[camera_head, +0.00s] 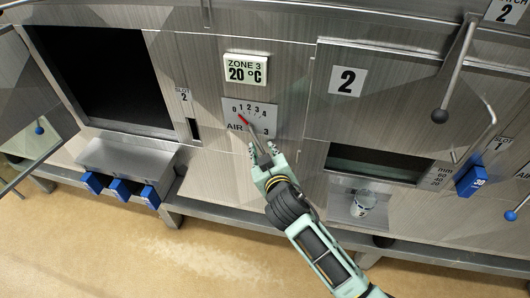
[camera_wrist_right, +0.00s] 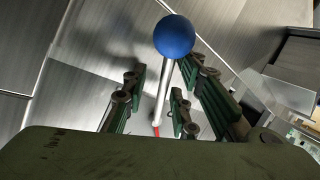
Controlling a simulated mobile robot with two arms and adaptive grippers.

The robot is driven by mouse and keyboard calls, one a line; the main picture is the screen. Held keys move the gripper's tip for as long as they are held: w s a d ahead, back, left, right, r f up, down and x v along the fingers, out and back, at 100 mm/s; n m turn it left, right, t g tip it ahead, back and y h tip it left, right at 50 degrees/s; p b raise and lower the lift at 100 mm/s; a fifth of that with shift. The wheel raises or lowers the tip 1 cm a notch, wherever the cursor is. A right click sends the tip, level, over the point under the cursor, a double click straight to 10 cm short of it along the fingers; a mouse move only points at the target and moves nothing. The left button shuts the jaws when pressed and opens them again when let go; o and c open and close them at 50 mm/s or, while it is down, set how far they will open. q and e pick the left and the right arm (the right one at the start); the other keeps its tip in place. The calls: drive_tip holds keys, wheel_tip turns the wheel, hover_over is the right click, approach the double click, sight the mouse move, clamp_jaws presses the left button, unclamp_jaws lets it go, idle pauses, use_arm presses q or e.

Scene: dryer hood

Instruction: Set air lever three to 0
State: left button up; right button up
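The air three plate (camera_head: 262,117) carries a scale from 0 at its left end and the label AIR 3. A red pointer tip (camera_head: 242,117) lies near the low end of the scale, close to 0; its exact reading is too small to tell. In the right wrist view a blue ball knob (camera_wrist_right: 175,36) sits on a thin steel rod (camera_wrist_right: 163,92) that runs down between my fingers toward a red piece. My right gripper (camera_head: 262,152) is just below the plate; its fingers (camera_wrist_right: 153,95) stand apart around the rod. My left gripper is not in view.
A ZONE 3 display (camera_head: 245,70) reading 20 °C is above the plate.

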drive_tip(key=shift+a, duration=0.1)
drive_tip(key=shift+s, duration=0.25)
drive_tip(key=v, duration=1.1)
drive_tip(key=shift+s, duration=0.3)
drive_tip(key=shift+r, duration=0.1)
